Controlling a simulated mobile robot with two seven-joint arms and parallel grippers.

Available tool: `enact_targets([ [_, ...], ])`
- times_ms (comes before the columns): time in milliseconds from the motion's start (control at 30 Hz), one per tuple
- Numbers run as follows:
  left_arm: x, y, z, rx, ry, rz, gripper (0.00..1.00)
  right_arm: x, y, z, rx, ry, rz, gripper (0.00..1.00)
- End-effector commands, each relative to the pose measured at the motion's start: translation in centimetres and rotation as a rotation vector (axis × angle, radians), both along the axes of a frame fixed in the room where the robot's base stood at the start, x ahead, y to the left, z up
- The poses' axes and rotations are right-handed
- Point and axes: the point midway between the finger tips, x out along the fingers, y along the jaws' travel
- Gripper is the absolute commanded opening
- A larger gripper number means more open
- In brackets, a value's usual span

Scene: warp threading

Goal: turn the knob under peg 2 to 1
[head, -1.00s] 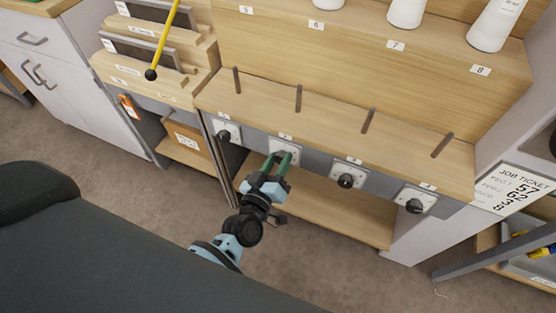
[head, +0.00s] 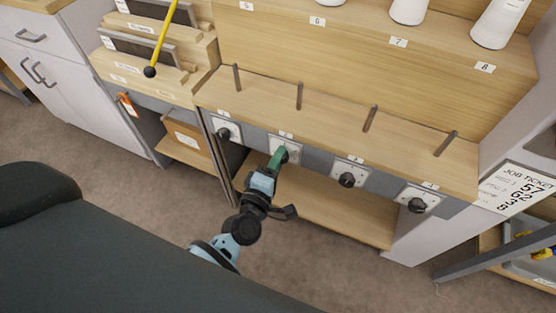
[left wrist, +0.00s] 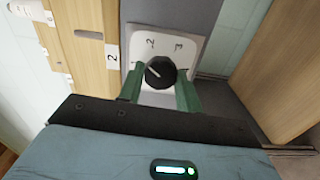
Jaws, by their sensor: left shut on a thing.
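The knob under peg 2 (left wrist: 160,73) is black and round on a white dial plate (left wrist: 193,46), below the label 2 (left wrist: 112,57). In the left wrist view, the numerals 2 and 3 show on the plate. The knob's white pointer line lies left of its centre, slanting up and left; the mark at that side is too small to read surely. My left gripper (left wrist: 160,92) is shut on the knob, one green finger on each side. In the head view the gripper (head: 279,157) partly covers the dial plate. Peg 2 (head: 299,96) stands above. My right gripper is out of view.
Other knobs sit under peg 1 (head: 223,134), peg 3 (head: 347,180) and peg 4 (head: 417,205). A lower shelf (head: 330,208) lies beneath them. White cones (head: 408,11) stand on the upper ledge. A job ticket (head: 515,190) hangs at the right.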

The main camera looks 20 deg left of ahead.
Motion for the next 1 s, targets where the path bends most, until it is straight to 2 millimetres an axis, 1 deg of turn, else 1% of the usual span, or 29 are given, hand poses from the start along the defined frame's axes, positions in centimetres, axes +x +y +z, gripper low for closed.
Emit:
enact_targets([
  [200, 0.0, 0.0, -0.2, -0.207, 0.006, 0.001, 0.12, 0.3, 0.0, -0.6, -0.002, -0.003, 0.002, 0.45],
  [500, 0.0, 0.0, -0.2, -0.457, 0.016, 0.0, 0.12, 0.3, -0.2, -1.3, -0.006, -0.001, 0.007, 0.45],
  [700, 0.0, 0.0, -0.3, -0.572, 0.02, 0.001, 0.12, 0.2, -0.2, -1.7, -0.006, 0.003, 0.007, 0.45],
  [1000, 0.0, 0.0, -0.2, -0.657, 0.023, 0.002, 0.12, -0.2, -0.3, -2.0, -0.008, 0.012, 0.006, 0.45],
])
